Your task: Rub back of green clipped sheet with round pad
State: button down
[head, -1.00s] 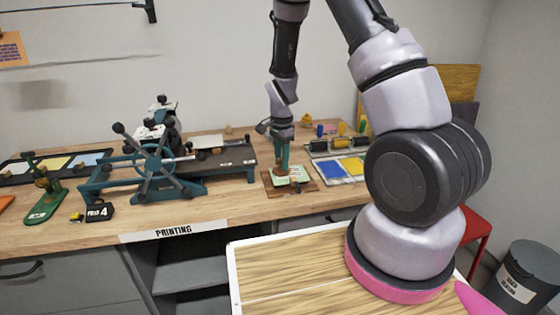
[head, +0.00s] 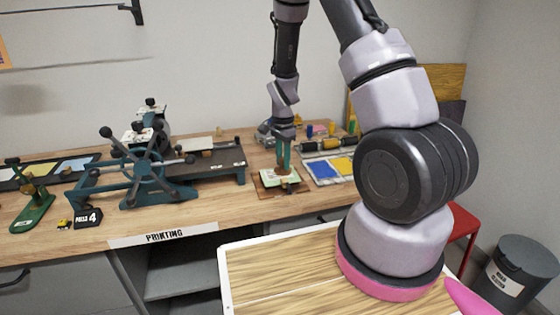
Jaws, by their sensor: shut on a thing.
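A small sheet with a green print or edge (head: 270,181) lies on a brown board (head: 266,190) on the wooden counter. My gripper (head: 284,163) reaches down over this sheet from above. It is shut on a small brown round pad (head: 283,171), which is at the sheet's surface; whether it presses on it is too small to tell. The fingers partly hide the pad. Any clip on the sheet is too small to make out.
A teal press with a spoked wheel (head: 147,172) stands left of the board. Blue and yellow ink slabs (head: 335,167) and rollers (head: 330,146) lie to the right.

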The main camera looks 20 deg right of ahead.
jog(key=shift+d, duration=0.65)
jog(key=shift+s, duration=0.2)
jog(key=shift+s, duration=0.45)
jog(key=shift+a, duration=2.05)
jog(key=shift+a, duration=0.15)
jog(key=shift+d, duration=1.15)
jog(key=shift+a, duration=0.1)
